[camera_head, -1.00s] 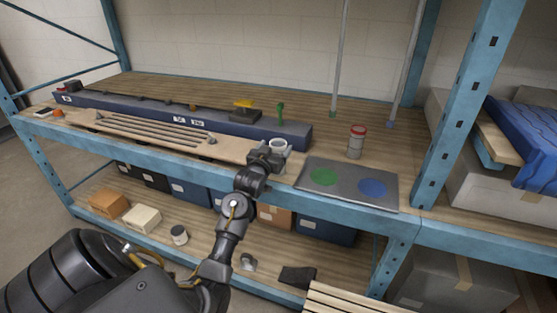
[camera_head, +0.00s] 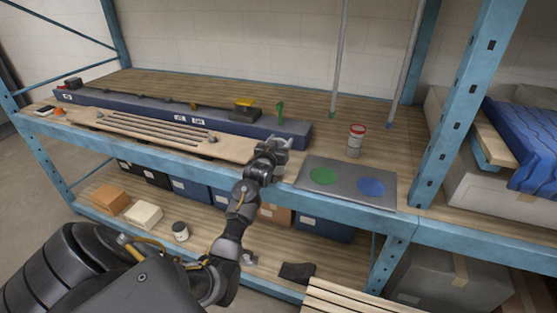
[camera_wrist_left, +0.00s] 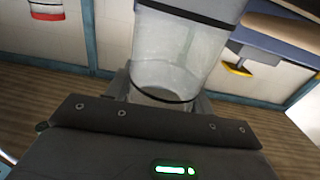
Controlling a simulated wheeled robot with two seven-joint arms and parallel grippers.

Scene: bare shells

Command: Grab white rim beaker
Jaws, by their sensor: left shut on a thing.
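The white rim beaker (camera_wrist_left: 180,50) is a clear, pale container with a dark ring low on its side, large in the left wrist view. My left gripper (camera_wrist_left: 163,92) is shut on it. In the head view my left gripper (camera_head: 275,146) is at the front edge of the upper shelf, between the long blue block and the grey mat, and hides most of the beaker. I cannot tell whether the beaker is clear of the shelf. My right gripper is not in view.
A red-rimmed beaker (camera_head: 355,142) stands behind the grey mat (camera_head: 347,186), which carries a green and a blue disc. A long blue block (camera_head: 297,133) with a small green item (camera_head: 280,112) lies to the left. Shelf posts (camera_head: 460,100) stand at the right.

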